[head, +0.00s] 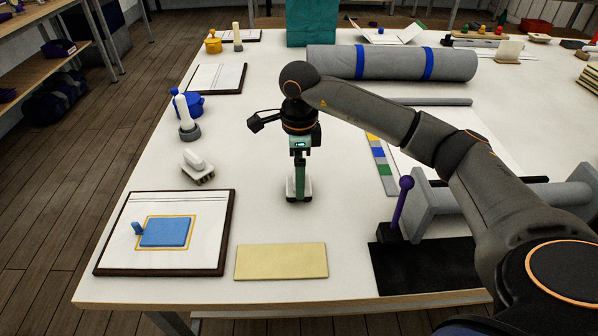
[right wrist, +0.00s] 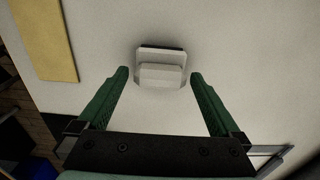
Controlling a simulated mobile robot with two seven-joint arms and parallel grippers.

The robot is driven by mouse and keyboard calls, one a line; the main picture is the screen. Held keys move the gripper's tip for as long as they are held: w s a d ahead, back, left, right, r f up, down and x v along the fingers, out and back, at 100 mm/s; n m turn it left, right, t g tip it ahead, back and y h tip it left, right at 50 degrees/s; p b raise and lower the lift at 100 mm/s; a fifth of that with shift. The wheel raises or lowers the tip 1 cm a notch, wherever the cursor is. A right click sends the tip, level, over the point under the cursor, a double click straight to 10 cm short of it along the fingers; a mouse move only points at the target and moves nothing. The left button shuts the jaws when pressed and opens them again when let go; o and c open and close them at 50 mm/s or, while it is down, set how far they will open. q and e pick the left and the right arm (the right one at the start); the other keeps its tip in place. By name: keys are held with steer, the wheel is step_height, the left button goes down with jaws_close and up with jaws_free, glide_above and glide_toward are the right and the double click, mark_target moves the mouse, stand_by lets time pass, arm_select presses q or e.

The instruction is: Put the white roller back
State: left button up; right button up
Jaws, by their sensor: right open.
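A small white block-like piece (head: 307,189) with a raised grip and a dark edge sits on the table under my right gripper (head: 299,190). In the right wrist view this white piece (right wrist: 161,76) lies between and just beyond the fingertips of my right gripper (right wrist: 160,77). The fingers are open, with a gap on each side of it. I cannot tell whether it is the white roller. My left gripper is not in view.
A framed board with a blue pad (head: 165,231) lies front left, beside a yellow sheet (head: 281,261). A black mat (head: 430,268) with a purple-handled tool (head: 403,200) lies front right. A grey roll (head: 395,62) with blue bands lies behind. The table left of my gripper has bare room.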

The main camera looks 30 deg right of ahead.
step_height(320, 180, up, 12)
steer(key=shift+p, duration=0.35)
steer(key=shift+r, duration=0.15)
stand_by(0.3)
